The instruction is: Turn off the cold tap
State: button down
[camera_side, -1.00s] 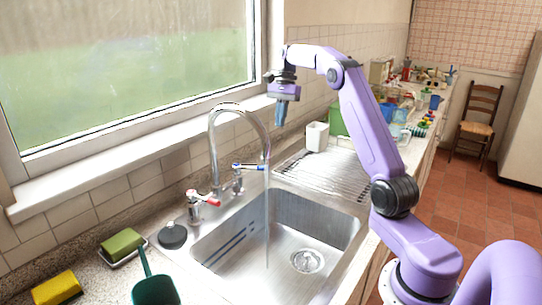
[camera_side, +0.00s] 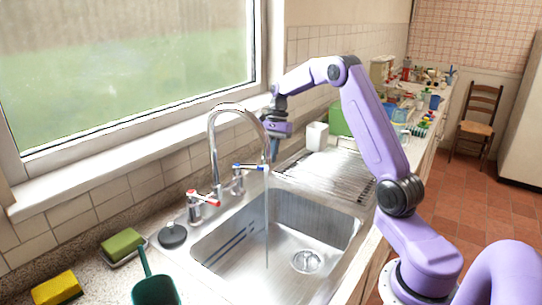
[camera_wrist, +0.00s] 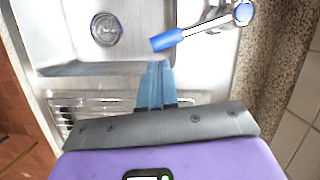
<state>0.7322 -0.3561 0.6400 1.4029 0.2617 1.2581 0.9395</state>
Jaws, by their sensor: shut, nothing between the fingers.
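The cold tap has a blue-marked lever (camera_side: 248,167) on a chrome post behind the sink, beside the curved spout (camera_side: 214,135). In the wrist view the blue lever (camera_wrist: 168,40) lies just ahead of my fingertips, with its chrome body to the right. A thin stream of water (camera_side: 267,225) falls from the spout into the sink. My gripper (camera_side: 274,158) points down near the lever's free end, with its blue fingers together and empty. In the wrist view the fingertips (camera_wrist: 157,66) are close to the lever's tip; I cannot tell whether they touch.
The red-marked hot tap (camera_side: 203,200) stands left of the spout. The steel sink (camera_side: 325,222) is empty except for water. The drainboard (camera_side: 325,172) has a white cup (camera_side: 317,136) behind it. A black plug (camera_side: 172,235), sponges and a teal dustpan lie left.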

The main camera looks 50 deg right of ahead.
jog(key=shift+a, duration=0.4)
jog(key=shift+s+a+f+m+t, duration=0.1)
jog(key=shift+s+a+m+t, duration=0.25)
jog(key=shift+a+m, duration=0.6)
jog(key=shift+s+a+m+t, duration=0.25)
jog(key=shift+s+a+m, duration=0.2)
jog(key=shift+a+m, duration=0.5)
jog(key=shift+d, duration=0.15)
